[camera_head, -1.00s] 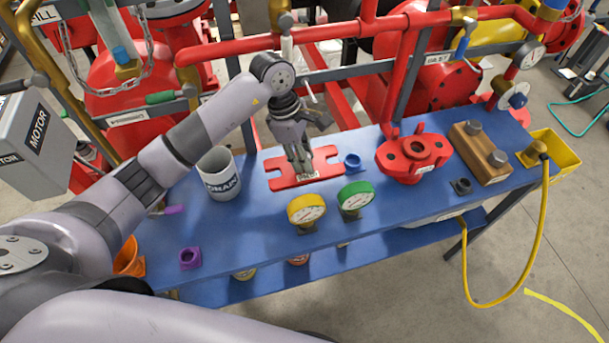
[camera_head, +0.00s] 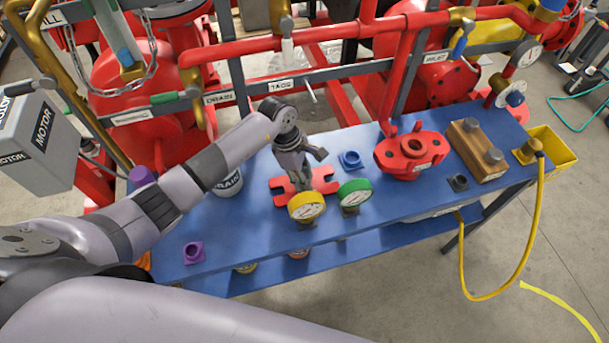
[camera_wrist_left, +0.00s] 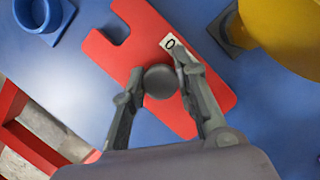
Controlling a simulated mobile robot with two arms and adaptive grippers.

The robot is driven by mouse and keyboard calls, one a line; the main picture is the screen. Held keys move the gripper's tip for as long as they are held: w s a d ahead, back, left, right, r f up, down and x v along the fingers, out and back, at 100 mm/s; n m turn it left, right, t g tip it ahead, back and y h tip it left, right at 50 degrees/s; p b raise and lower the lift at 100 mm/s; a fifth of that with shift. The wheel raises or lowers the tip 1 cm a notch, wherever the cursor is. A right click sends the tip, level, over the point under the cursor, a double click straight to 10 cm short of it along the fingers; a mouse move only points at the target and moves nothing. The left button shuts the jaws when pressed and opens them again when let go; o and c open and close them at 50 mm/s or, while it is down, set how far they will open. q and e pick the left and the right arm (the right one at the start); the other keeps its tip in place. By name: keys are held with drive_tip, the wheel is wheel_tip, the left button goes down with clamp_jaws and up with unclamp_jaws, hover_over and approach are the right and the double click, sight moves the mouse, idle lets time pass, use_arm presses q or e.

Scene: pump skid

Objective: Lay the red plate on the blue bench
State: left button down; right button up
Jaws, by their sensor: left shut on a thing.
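The red plate (camera_head: 283,199) has notched edges, a small white label and a grey knob (camera_wrist_left: 161,81). It lies flat over the middle of the blue bench (camera_head: 385,209), behind the yellow gauge (camera_head: 307,206). I cannot tell whether it touches the bench top. My left gripper (camera_head: 300,187) points down at the plate. In the left wrist view its two fingers (camera_wrist_left: 160,88) are on either side of the knob, shut on the plate by it. The gauge hides part of the plate's front edge in the head view. My right gripper is not in view.
The green gauge (camera_head: 355,193) and a blue fitting (camera_head: 351,160) stand close to the plate's right. A red flanged part (camera_head: 411,153) stands farther right. Red pipes (camera_head: 330,33) run behind the bench.

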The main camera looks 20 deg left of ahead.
use_arm(q)
drive_tip(key=shift+f, duration=0.1)
drive_tip(key=c, duration=1.3)
unclamp_jaws()
drive_tip(key=shift+r, duration=0.25)
drive_tip(key=b+v, duration=0.3)
drive_tip(key=v, duration=0.8)
drive_tip(key=shift+a+r, duration=0.15)
drive_tip(key=shift+r, duration=0.2)
